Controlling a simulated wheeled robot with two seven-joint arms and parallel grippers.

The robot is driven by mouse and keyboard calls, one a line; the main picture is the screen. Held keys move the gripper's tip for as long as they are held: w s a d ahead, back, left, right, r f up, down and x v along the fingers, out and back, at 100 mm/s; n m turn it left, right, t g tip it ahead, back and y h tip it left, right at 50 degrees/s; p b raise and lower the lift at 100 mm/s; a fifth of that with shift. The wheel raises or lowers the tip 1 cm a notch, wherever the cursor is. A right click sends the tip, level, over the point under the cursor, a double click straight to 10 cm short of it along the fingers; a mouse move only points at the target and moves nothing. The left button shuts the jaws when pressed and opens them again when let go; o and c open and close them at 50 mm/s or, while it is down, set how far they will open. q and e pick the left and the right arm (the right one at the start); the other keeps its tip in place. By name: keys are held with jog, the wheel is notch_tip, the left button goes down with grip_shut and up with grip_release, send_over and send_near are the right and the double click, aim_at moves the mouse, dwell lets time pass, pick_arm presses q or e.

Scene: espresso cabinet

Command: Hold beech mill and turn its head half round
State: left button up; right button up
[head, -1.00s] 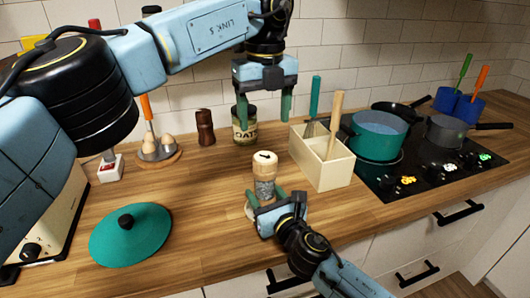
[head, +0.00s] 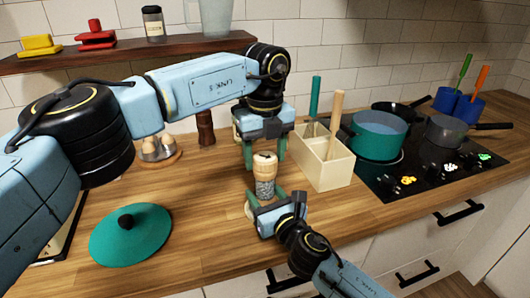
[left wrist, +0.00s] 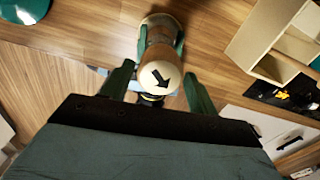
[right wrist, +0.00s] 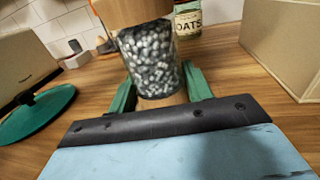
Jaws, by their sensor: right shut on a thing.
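The beech mill (head: 264,168) stands upright on the worktop, with a pale wooden head, a clear section of dark and light grains, and a wooden base. A black arrow marks the top of its head (left wrist: 158,76) in the left wrist view. My right gripper (head: 265,200) is shut on the mill's lower part; its green fingers flank the grain section (right wrist: 152,62) in the right wrist view. My left gripper (head: 262,152) is open, pointing down just above the mill. In the left wrist view its fingers stand apart on either side of the head, with gaps.
A cream utensil box (head: 325,165) stands close on the right, beside the hob with a teal pot (head: 375,140). A teal lid (head: 130,235) lies at the left. A dark mill (head: 205,127) and an egg stand (head: 155,148) are behind.

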pick_arm(q)
jog(key=c, duration=0.7)
jog(key=shift+m, duration=0.3)
jog(key=m, duration=1.2)
jog(key=shift+r+m, duration=0.1)
jog(key=shift+m, duration=0.3)
jog(key=m, duration=0.3)
jog(key=shift+m, duration=0.3)
jog(key=m, duration=0.3)
jog(key=shift+m, duration=0.3)
jog(key=m, duration=0.3)
jog(key=shift+m, duration=0.3)
pick_arm(e)
jog(key=shift+f, duration=0.1)
pick_arm(q)
jog(key=shift+m, duration=1.8)
